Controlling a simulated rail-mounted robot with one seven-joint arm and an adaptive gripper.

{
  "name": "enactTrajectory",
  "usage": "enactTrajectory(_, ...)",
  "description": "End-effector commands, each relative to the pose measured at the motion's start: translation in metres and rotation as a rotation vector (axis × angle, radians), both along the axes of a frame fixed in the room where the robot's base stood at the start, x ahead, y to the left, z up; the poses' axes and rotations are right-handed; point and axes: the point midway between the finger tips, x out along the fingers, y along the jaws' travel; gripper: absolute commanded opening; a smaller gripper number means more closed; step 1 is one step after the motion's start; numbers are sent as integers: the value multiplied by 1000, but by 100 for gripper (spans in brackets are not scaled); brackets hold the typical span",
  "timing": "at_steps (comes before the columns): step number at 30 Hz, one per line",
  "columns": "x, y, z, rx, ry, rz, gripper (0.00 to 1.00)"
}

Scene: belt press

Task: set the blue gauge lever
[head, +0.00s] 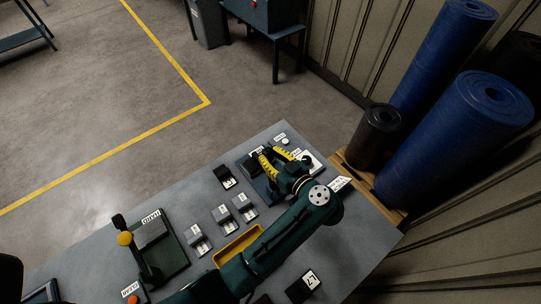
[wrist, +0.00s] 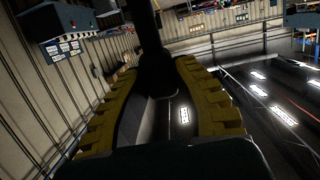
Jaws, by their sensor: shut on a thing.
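My gripper (head: 277,157), with yellow ridged fingers, is at the far right part of the grey table, over a dark blue plate (head: 246,164) with a white label. In the wrist view the two fingers of my gripper (wrist: 155,78) close from both sides on a dark upright bar, the gauge lever (wrist: 152,40). Its colour looks nearly black there. The lever's foot and the gauge's markings are hidden by my gripper and arm.
Blue rolls (head: 455,140) stand on a pallet to the right.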

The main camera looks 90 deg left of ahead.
Motion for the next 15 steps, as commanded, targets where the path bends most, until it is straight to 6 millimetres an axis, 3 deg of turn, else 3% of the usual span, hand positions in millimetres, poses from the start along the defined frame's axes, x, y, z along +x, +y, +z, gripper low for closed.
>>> enactTrajectory(4,0,0,-2,-4,3,-1,0)
enactTrajectory(5,0,0,-2,-4,3,-1,32)
enactTrajectory(9,0,0,-2,-4,2,-1,59)
enactTrajectory(15,0,0,-1,-2,1,0,59)
